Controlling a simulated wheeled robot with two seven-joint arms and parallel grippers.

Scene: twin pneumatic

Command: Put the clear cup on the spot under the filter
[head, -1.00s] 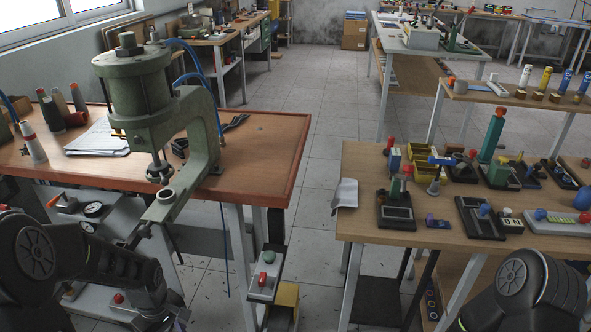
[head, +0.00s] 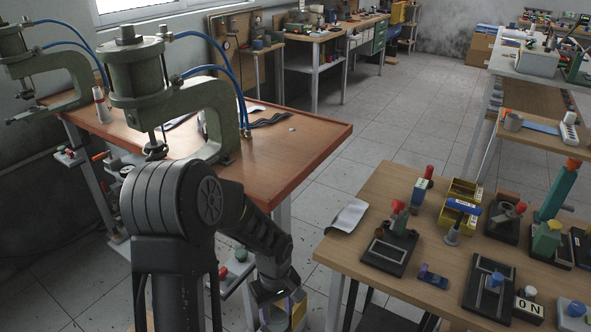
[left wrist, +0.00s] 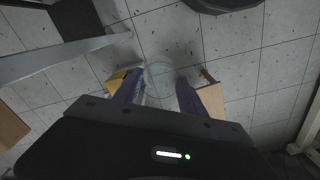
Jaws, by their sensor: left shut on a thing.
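My left gripper (head: 284,312) is low at the bottom middle of the head view, beside the brown-topped bench. In the left wrist view its two purple fingers (left wrist: 160,97) are shut on a faint, see-through round thing, the clear cup (left wrist: 160,76). The cup is held above the tiled floor, and its outline is hard to make out. In the head view I cannot make the cup out clearly. I cannot pick out a filter or the spot under it. My right gripper is out of view.
A green pneumatic press (head: 146,85) stands on the brown bench (head: 290,150), behind my left arm. A second press (head: 32,70) is at the far left. A wooden table (head: 350,250) with several fixtures stands at right. Tiled floor lies between.

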